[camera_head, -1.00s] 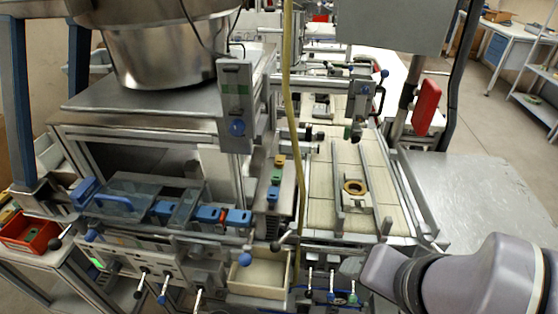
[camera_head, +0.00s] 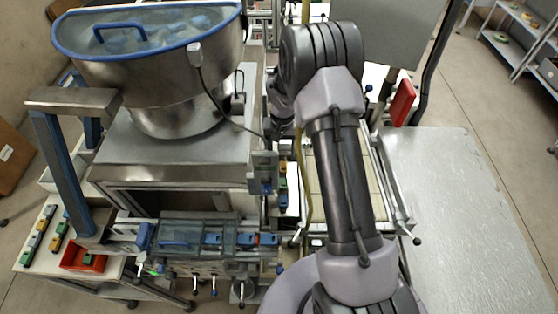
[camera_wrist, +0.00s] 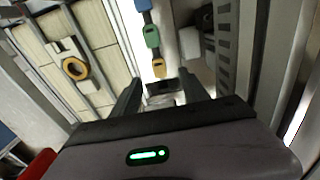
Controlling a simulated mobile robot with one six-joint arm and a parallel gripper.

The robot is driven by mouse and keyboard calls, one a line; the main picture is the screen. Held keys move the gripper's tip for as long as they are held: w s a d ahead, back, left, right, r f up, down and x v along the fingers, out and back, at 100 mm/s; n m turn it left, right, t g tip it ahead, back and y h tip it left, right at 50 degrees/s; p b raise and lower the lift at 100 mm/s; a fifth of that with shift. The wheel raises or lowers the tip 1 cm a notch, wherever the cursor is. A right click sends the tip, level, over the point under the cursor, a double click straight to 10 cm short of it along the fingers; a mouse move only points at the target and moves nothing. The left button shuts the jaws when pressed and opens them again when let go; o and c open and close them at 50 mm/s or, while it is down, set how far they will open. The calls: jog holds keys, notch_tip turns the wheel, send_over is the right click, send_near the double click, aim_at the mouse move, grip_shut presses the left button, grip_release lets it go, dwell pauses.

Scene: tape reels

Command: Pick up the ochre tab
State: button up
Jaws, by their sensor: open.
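The ochre tab (camera_wrist: 158,67) is at the near end of a row in the wrist view, beside a green tab (camera_wrist: 152,38) and a blue tab (camera_wrist: 142,5). It lies just beyond the open fingertips of my gripper (camera_wrist: 160,86), apart from them and roughly centred between them. Nothing is between the fingers. In the head view the row shows beside my arm, with the ochre tab (camera_head: 283,168) small at its far end, then green and blue towards the camera. My gripper is hidden there behind my arm.
An ochre ring (camera_wrist: 75,68) sits in a holder on the pale conveyor, left in the wrist view. A large steel bowl feeder (camera_head: 150,70) stands left of my arm. A red bin (camera_head: 83,257) and several loose tabs lie on the left side table. A bare metal table (camera_head: 450,200) is at right.

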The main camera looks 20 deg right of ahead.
aim_at(283, 168)
jog(key=f, duration=0.3)
jog(key=f+p, duration=0.1)
jog(key=f, duration=0.5)
jog(key=shift+w+d+f, duration=0.15)
jog(key=shift+w+d, duration=0.05)
jog(key=shift+d, duration=0.2)
jog(key=shift+s, duration=0.1)
jog(key=c, duration=0.4)
grip_shut()
